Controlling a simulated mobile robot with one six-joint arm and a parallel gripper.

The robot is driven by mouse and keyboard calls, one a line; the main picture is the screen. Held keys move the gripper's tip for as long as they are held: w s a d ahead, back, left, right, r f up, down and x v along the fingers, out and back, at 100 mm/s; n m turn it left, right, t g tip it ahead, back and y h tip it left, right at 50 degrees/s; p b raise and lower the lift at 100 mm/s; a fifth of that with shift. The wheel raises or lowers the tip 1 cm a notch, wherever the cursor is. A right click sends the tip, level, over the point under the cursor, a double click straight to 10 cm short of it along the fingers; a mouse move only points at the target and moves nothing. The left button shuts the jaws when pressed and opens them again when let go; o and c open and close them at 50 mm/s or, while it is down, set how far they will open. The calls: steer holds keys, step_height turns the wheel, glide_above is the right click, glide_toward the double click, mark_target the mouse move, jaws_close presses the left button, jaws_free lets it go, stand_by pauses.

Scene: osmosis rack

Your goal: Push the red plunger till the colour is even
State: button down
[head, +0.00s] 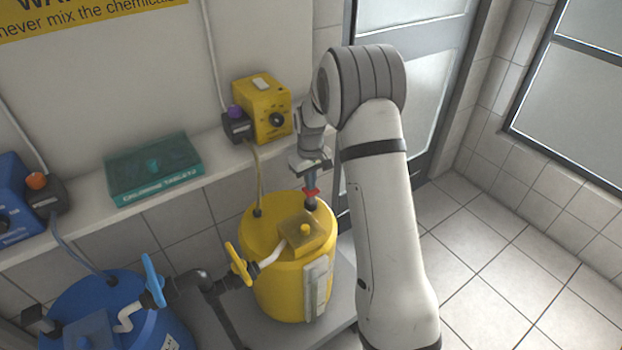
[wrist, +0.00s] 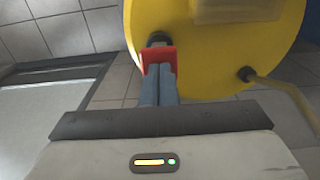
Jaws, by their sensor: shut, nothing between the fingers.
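The red plunger (head: 310,192) stands at the back right of the yellow tank's top, over a dark fitting. It also shows in the wrist view (wrist: 158,53) at the edge of the yellow tank (wrist: 210,75). My gripper (wrist: 160,70) is shut, with its two fingers together and empty. Its fingertips are at the red plunger and look to be touching it from above, though the exact contact is hard to tell. In the head view my gripper (head: 311,178) points down over the plunger. The yellow tank (head: 262,240) has a clear level strip (head: 317,285) on its front; the colour inside cannot be made out.
A yellow pump box (head: 262,108) and a teal box (head: 153,167) sit on the wall shelf. A blue tank (head: 120,312) stands at the lower left. A yellow valve handle (head: 239,264) and pipes run between the tanks. The tiled floor (head: 500,240) at right is clear.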

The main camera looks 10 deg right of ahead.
step_height(320, 180, down, 3)
steer(key=shift+r+b, duration=0.1)
steer(key=shift+b, duration=0.5)
steer(key=shift+s, duration=0.15)
step_height(320, 180, up, 14)
steer(key=p, duration=0.2)
steer(key=shift+r, duration=0.2)
steer(key=shift+w, duration=0.2)
steer(key=s+r+m+t, duration=0.1)
steer(key=s+r, duration=0.3)
steer(key=s, duration=0.4)
steer(key=s+r+m, duration=0.1)
steer(key=s+r, duration=0.3)
steer(key=s, duration=0.4)
steer(key=s+d+m+t, duration=0.1)
steer(key=s+m, duration=0.1)
steer(key=s, duration=1.4)
steer(key=shift+s+f+m+t, duration=0.3)
steer(key=shift+s+f, duration=0.05)
steer(key=shift+f, duration=0.05)
